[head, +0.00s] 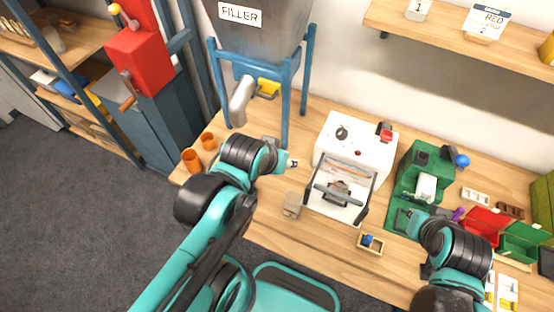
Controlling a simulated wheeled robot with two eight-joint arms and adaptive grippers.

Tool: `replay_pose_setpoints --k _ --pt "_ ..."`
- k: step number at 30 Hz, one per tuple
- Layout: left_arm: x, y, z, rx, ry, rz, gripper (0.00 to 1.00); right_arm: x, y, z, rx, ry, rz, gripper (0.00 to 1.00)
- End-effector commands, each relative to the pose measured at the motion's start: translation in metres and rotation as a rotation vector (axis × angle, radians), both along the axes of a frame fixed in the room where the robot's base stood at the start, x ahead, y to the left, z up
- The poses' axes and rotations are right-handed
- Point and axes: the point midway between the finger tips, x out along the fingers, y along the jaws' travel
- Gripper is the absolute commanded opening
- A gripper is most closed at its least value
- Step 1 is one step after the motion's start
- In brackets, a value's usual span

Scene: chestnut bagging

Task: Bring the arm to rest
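My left arm reaches up over the left part of the wooden table. Its gripper (287,163) is above the table between the filler stand and the white machine, small and partly hidden by the wrist. My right gripper (408,217) is at the front of the green machine (409,177), partly hidden by its own wrist. I see nothing clearly held in either gripper, and I cannot tell if their fingers are open or shut.
The white machine (357,139) with a handle stands mid-table. The filler (258,35) on blue legs is at the back left, near two orange cups (192,160). A small beige block (292,205), a small wooden tray (370,245) and red (486,224) and green bins lie nearby.

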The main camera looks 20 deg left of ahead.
Motion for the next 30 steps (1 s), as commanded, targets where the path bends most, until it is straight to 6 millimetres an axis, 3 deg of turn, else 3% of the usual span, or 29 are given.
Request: replay_pose_setpoints --k 4,14,23,30 --pt "-0.007 0.007 -0.001 0.080 -0.036 -0.077 0.44 0.000 0.000 0.000 0.000 0.000 0.000 0.00" --pt "-0.007 0.007 -0.003 0.089 -0.040 -0.086 0.44 0.000 0.000 -0.002 0.000 0.000 0.000 0.00" --pt "-0.007 0.007 -0.054 0.088 -0.039 -0.086 0.44 0.000 0.000 -0.053 0.000 0.000 0.000 0.00" --pt "-0.007 0.007 -0.052 0.087 -0.039 -0.085 0.44 0.000 0.000 -0.051 0.000 0.000 0.000 0.00"
